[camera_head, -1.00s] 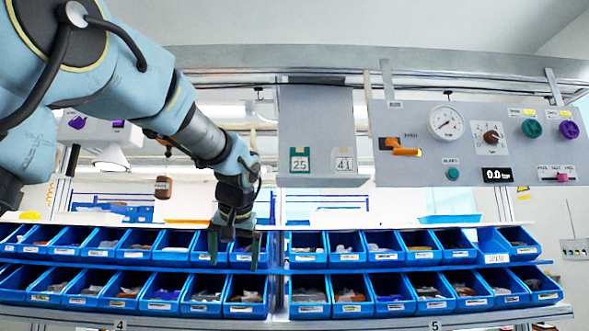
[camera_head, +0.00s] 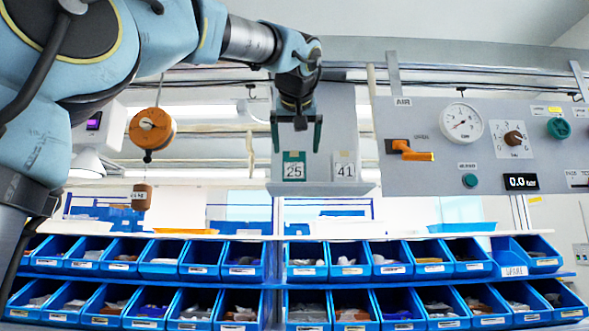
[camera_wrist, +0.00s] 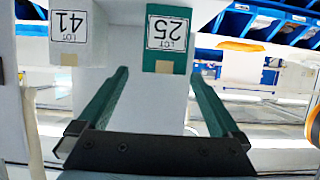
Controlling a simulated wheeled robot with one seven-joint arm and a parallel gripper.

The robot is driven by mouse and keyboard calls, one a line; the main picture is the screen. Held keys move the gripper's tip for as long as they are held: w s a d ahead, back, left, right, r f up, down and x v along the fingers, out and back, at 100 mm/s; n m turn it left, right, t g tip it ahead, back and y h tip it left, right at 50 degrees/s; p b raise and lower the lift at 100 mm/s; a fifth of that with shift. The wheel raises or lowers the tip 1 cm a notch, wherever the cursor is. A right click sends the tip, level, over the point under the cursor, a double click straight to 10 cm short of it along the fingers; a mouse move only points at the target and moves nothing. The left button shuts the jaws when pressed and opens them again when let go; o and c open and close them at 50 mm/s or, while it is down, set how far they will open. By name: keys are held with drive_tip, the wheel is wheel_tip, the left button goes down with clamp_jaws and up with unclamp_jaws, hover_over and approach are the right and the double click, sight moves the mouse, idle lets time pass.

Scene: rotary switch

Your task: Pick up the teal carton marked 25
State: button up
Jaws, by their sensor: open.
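The teal carton marked 25 (camera_head: 293,168) stands on a grey shelf, its white label facing out. In the wrist view the teal carton (camera_wrist: 169,42) appears upside down, beyond and roughly between my fingertips. My gripper (camera_head: 297,146) is open and empty, its green fingers spread just above the carton in the head view. In the wrist view my gripper (camera_wrist: 160,72) points toward the carton, with no contact visible. A pale carton marked 41 (camera_head: 345,168) stands to the right of it in the head view, with a gap between.
The grey shelf (camera_head: 320,188) has a tall back panel. A control panel (camera_head: 455,150) with a gauge, knobs and an orange lever is to the right. A hanging brown reel (camera_head: 152,128) is to the left. Rows of blue bins (camera_head: 165,262) lie below.

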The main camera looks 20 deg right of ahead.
sight(294, 155)
drive_tip(key=p+x, duration=0.2)
drive_tip(key=x, duration=0.2)
drive_tip(key=shift+w+a+r, duration=0.1)
drive_tip(key=shift+w+a, duration=0.05)
drive_tip(key=shift+w, duration=0.2)
drive_tip(key=shift+w+d+f, duration=0.2)
drive_tip(key=shift+w, duration=0.05)
drive_tip(key=c, duration=1.4)
drive_tip(key=shift+c, duration=0.4)
drive_tip(key=shift+r, duration=0.2)
